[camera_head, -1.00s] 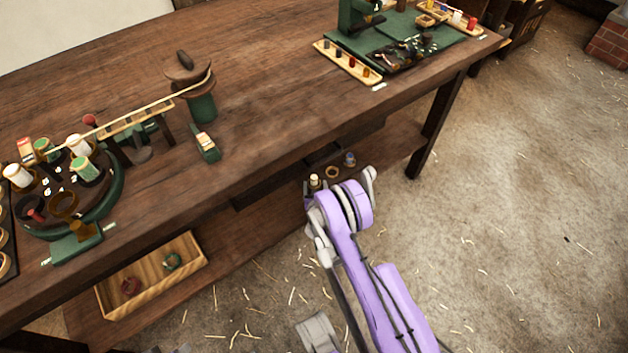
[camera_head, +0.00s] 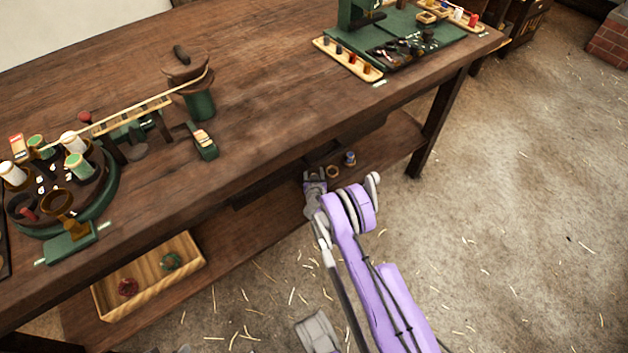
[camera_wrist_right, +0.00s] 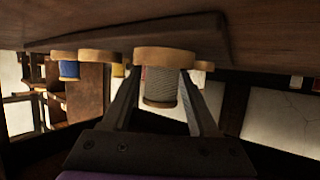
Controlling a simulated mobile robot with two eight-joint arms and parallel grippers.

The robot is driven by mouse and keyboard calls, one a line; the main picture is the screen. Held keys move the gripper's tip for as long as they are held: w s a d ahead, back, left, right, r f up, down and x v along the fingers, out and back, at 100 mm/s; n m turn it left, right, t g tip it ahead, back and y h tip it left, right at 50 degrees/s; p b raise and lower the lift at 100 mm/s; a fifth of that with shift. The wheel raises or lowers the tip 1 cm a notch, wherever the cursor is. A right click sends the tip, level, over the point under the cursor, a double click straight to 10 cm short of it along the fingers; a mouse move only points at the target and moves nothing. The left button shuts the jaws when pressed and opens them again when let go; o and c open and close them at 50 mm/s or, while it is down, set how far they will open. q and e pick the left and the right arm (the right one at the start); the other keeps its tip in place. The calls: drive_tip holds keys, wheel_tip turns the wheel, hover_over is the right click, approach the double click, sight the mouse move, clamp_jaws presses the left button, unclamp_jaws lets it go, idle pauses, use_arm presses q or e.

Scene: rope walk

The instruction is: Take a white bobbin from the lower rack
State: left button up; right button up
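The bobbin with pale grey-white thread (camera_wrist_right: 160,86) and wooden flanges is in the middle of the right wrist view. My right gripper (camera_wrist_right: 161,90) has one finger on each side of it, under the wide flange. Narrow gaps seem to show beside the thread, so the gripper looks open around it. In the head view my right gripper (camera_head: 315,178) is at the lower rack under the bench and hides this bobbin. A blue bobbin (camera_wrist_right: 69,69) and a yellow bobbin (camera_wrist_right: 118,70) are to the left in the wrist view.
The bench top (camera_head: 270,90) overhangs the rack closely. A bobbin with a ring-like top (camera_head: 333,172) and a bluish one (camera_head: 350,158) stand just right of my gripper. A wooden tray (camera_head: 197,262) sits on the low shelf at left. The floor at right is open.

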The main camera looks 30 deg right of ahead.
clamp_jaws()
